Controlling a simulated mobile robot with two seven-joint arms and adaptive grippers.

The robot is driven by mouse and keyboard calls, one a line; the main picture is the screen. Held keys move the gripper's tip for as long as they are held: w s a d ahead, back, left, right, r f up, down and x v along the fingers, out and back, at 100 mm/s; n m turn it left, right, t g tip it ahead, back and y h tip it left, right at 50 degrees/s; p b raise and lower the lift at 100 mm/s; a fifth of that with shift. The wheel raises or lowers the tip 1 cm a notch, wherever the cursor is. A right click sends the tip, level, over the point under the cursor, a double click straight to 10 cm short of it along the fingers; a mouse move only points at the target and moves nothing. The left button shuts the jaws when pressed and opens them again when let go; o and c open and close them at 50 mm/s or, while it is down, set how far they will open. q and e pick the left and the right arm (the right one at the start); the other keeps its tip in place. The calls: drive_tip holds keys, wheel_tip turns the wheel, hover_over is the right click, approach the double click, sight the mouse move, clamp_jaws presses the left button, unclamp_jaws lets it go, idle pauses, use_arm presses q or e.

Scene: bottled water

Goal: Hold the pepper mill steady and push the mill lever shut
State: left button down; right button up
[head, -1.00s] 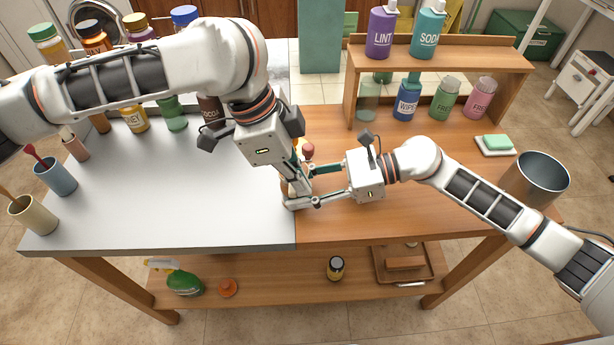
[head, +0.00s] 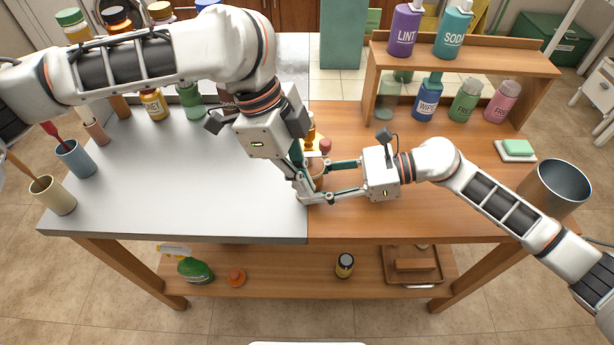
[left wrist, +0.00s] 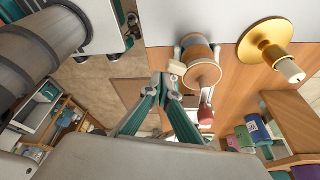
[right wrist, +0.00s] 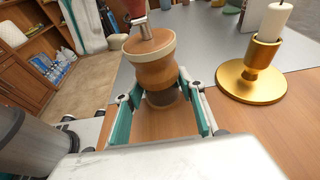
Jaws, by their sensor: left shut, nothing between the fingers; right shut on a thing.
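The pepper mill (right wrist: 157,72) is a turned wooden body with a cream rim, upright at the seam of the worktop. My right gripper (right wrist: 165,108) is shut around its lower body; the grip also shows in the left wrist view. The mill lever (left wrist: 207,97) is a metal arm with a red knob (left wrist: 206,116), reaching out from the mill's top; the knob shows in the head view (head: 325,145). My left gripper (left wrist: 165,84) is shut and empty, close beside the mill's top. In the head view, it partly hides the mill. Contact there cannot be told.
A brass candle holder (right wrist: 251,82) with a white candle stands close behind the mill. A wooden shelf (head: 470,58) with bottles stands at the back right. A grey bin (head: 555,188) is at the right edge. The grey worktop (head: 190,185) at the left front is clear.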

idle(0.3)
use_arm(q)
drive_tip(key=v, duration=1)
drive_tip(key=shift+w, duration=0.2)
use_arm(e)
drive_tip(key=o, duration=1.1)
drive_tip(key=shift+d, duration=0.1)
